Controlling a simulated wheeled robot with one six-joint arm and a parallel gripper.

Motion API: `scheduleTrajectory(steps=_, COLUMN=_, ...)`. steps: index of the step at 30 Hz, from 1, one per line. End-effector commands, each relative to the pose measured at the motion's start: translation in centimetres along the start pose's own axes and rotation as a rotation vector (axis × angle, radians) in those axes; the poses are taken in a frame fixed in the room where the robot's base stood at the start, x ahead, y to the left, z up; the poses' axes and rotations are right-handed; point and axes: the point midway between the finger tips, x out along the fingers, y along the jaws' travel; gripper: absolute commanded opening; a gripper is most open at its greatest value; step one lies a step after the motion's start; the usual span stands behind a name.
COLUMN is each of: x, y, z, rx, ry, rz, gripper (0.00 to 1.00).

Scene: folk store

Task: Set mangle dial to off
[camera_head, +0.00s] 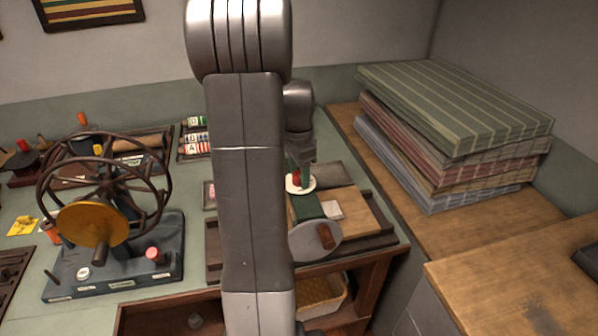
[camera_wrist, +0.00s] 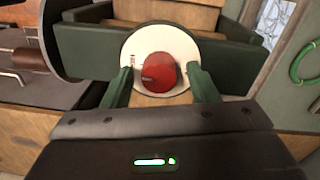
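The mangle dial is a red knob (camera_wrist: 158,73) on a round white plate (camera_wrist: 184,45). In the head view the red knob (camera_head: 296,180) and white plate (camera_head: 301,190) show just right of my arm. A grey disc with a brown handle (camera_head: 315,240) is in front of them. My arm hides part of the mangle.
A black device with a spoked wheel and yellow disc (camera_head: 88,228) stands on the left of the green worktop. Striped folded cloths (camera_head: 455,110) are stacked on the wooden counter at right.

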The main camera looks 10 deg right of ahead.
Motion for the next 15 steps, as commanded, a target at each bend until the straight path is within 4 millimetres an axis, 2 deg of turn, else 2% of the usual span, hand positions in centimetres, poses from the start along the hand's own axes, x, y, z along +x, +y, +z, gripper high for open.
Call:
scheduleTrajectory(steps=1, x=-0.01, y=0.00, z=0.00, rx=0.000, ry=0.000, rz=0.000, gripper=0.44)
scheduleTrajectory(steps=6, x=-0.03, y=0.00, z=0.00, rx=0.000, ry=0.000, rz=0.000, gripper=0.11)
scheduleTrajectory(steps=15, x=-0.05, y=0.00, z=0.00, rx=-0.029, ry=0.002, rz=0.000, gripper=0.11)
